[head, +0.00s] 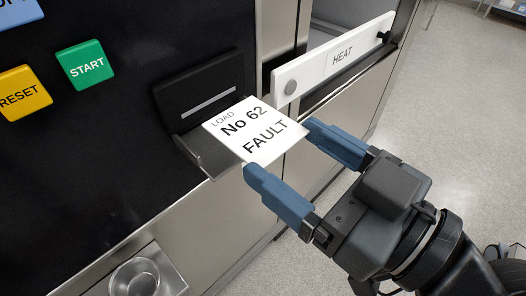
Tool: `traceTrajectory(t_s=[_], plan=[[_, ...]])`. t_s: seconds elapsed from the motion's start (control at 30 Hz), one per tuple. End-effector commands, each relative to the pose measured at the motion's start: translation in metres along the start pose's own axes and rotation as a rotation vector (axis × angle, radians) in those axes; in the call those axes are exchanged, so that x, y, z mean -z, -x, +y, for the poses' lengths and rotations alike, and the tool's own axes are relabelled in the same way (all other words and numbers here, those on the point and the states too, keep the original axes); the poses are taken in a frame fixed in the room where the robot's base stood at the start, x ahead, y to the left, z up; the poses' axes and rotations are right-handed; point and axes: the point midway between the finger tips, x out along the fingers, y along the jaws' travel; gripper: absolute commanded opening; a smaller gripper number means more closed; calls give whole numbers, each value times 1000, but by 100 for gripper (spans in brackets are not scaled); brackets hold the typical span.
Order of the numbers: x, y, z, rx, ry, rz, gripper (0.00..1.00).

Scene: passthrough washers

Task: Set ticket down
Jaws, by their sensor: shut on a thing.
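The ticket (253,132) is a white card printed "LOAD", "No 62" and "FAULT". It lies roughly flat in front of a black ticket holder (203,92) with a pale slot. Its left part is over the holder's dark lower tray (200,153); I cannot tell whether it touches the tray. My gripper (278,152) comes from the lower right, with its two blue fingers at the ticket's right end, shut on the ticket by its opposite edges.
A green START button (86,64) and a yellow RESET button (23,91) are on the black panel at left. A white HEAT strip (335,63) runs along a steel ledge behind the ticket. A metal cup-like recess (136,277) is at bottom left.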

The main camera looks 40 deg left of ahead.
Motion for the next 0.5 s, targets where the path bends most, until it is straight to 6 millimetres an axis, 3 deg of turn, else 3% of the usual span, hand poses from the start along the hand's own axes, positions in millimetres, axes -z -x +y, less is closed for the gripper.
traceTrajectory(t_s=[0.23, 0.5], plan=[[-28, -46, 15, 2, -1, -1, 53], [-44, -63, 21, 0, -2, -1, 53]])
